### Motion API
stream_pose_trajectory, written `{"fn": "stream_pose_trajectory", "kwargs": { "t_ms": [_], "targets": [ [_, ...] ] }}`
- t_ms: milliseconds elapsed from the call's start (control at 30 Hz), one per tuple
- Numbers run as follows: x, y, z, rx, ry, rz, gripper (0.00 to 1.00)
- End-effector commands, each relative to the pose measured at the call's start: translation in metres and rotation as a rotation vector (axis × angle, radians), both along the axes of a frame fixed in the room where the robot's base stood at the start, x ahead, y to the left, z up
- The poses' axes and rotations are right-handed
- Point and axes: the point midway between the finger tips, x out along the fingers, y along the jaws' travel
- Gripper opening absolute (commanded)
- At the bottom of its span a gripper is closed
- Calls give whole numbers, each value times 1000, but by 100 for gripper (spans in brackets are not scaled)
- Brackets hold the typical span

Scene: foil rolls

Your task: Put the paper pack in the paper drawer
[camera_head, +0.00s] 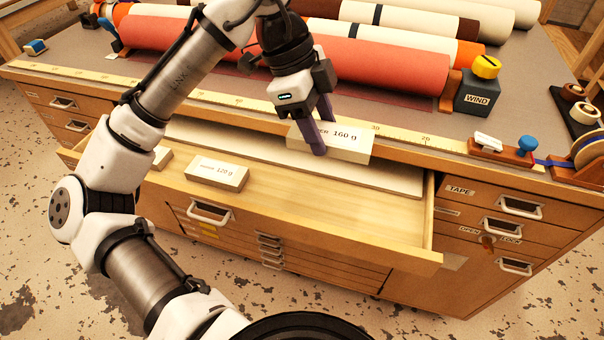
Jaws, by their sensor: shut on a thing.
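The paper pack (347,148) is a cream block labelled 160 g. My gripper (318,138) points down, with its dark purple fingers shut on the left part of the pack. The pack shows in front of the worktop's front edge and over the back of the open drawer. I cannot tell whether its underside touches anything. The paper drawer (330,222) is a wide wooden drawer, pulled out. A second pack (217,172), labelled 120 g, lies in it left of centre. Another small pack (161,157) lies further left, partly hidden by my arm. A pale flat stack (270,150) lies along the back.
Rolls (390,67) in red, white and orange lie across the worktop behind my gripper. A yellow ruler strip (415,138) runs along the front edge. A WIND box (480,92) stands at right. The drawer's right front floor is clear.

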Motion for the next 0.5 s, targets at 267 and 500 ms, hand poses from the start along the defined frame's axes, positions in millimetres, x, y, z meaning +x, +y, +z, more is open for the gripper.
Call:
{"fn": "stream_pose_trajectory", "kwargs": {
  "t_ms": [267,500],
  "targets": [
    [-1,1,-77,1,2,3,25],
    [0,0,-120,0,1,3,25]
  ]
}}
